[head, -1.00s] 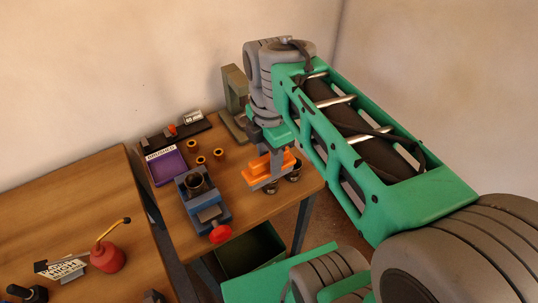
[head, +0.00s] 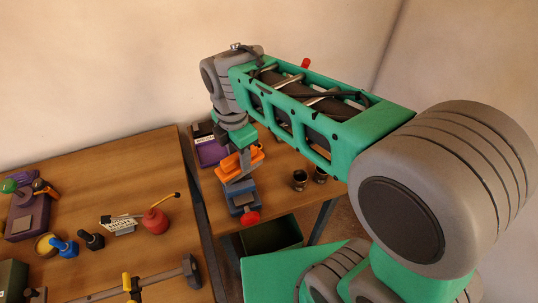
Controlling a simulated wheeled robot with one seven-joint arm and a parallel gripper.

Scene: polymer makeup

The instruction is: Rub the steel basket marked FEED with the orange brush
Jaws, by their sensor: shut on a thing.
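The orange brush (head: 229,166) is held in my gripper (head: 243,159), which is shut on it above the blue vise (head: 240,201) on the right-hand table. The brush and gripper cover the top of the vise, where a dark round basket showed earlier; it is hidden now. I cannot tell whether the brush touches it. Two small dark metal baskets, a left one (head: 299,180) and a right one (head: 320,174), stand on the table right of the vise. I can read no FEED mark on any basket.
A purple tray (head: 211,153) lies behind the brush, partly hidden by my arm. The vise has a red knob (head: 250,217) in front. A dark green bin (head: 272,236) is below the table edge.

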